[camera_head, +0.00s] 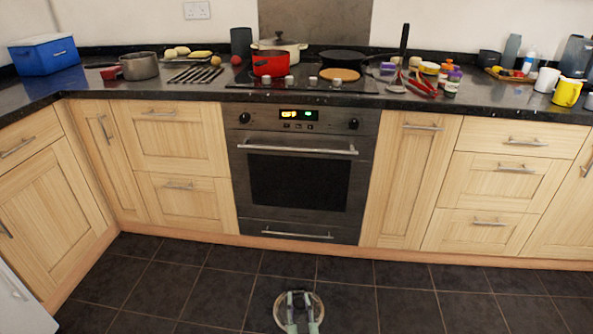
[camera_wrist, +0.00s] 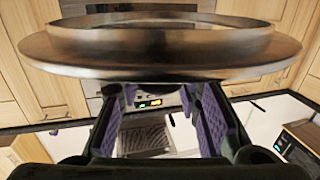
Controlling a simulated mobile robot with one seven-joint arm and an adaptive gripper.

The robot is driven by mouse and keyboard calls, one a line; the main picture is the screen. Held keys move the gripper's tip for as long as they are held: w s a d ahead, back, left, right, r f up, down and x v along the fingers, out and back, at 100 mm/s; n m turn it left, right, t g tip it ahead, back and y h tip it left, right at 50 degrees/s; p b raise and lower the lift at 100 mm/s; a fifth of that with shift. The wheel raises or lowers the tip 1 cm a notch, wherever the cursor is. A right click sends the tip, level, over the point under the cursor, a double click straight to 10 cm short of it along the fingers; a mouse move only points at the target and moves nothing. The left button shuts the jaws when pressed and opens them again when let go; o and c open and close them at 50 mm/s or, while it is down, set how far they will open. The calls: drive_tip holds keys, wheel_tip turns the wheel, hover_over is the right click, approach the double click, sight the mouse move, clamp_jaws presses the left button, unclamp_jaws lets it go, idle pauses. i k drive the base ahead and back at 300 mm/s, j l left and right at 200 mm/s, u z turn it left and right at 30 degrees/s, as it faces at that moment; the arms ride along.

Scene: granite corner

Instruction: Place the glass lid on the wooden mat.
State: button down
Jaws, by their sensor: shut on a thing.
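The glass lid (camera_head: 279,313) shows at the bottom centre of the head view, low in front of the oven. Its wide metal rim also fills the top of the wrist view (camera_wrist: 160,55). My gripper (camera_head: 298,297) is shut on the lid; in the wrist view its purple-padded fingers (camera_wrist: 160,92) reach up to it, and the lid hides the exact grip point. The wooden mat (camera_head: 340,75) is a small round tan disc on the dark counter, near the front edge of the hob. It looks bare and stands well apart from the lid.
A red pot (camera_head: 270,66) stands left of the mat and a black frying pan (camera_head: 343,60) behind it. A cream pot (camera_head: 279,44) is farther back. Red-handled tools (camera_head: 424,86) and jars lie to the right. The floor (camera_head: 200,290) before the oven (camera_head: 298,180) is clear.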

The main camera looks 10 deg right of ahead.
sight(339, 73)
drive_tip(key=i+l+u, duration=0.15)
drive_tip(key=l+u, duration=1)
drive_tip(key=l, duration=0.65)
drive_tip(key=l+u, duration=0.15)
drive_tip(key=l, duration=0.9)
